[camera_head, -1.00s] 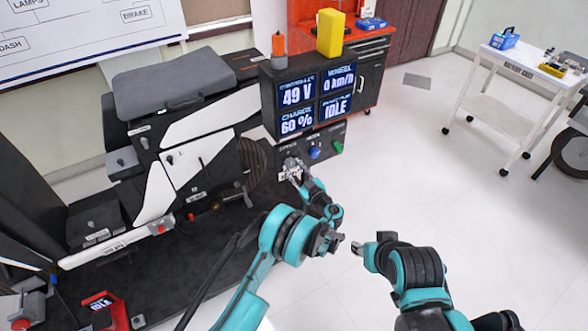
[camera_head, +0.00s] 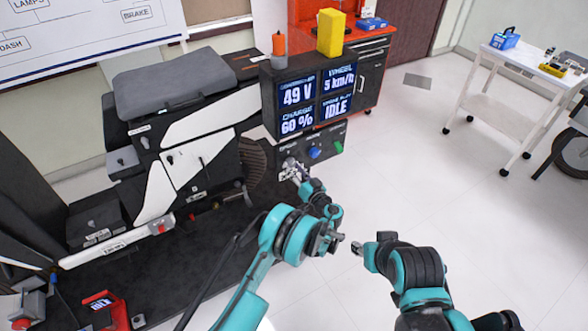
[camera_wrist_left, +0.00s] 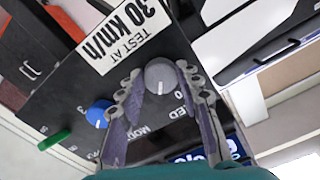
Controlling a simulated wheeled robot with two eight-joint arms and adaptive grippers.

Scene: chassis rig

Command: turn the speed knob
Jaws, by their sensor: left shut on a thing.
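The speed knob (camera_wrist_left: 160,76) is a round grey knob with a white pointer line, on the black control panel (camera_wrist_left: 62,108). Its printed label is partly covered, with "EED" readable. My left gripper (camera_wrist_left: 162,84) has one finger on each side of the knob and is shut on it. In the head view the left gripper (camera_head: 291,170) is at the left end of the panel and hides the knob. The display (camera_head: 338,81) above reads 5 km/h for the wheel, 49 V, 60 % and IDLE. My right gripper (camera_head: 356,248) is low in the middle, away from the panel; its jaws are too small to judge.
A blue knob (camera_wrist_left: 97,113) and a green switch (camera_wrist_left: 53,140) sit beside the grey knob. A card (camera_wrist_left: 122,35) reads "TEST AT 30 km/h". The scooter rig (camera_head: 185,130) stands at the left. A white cart (camera_head: 515,90) is far right, with clear floor between.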

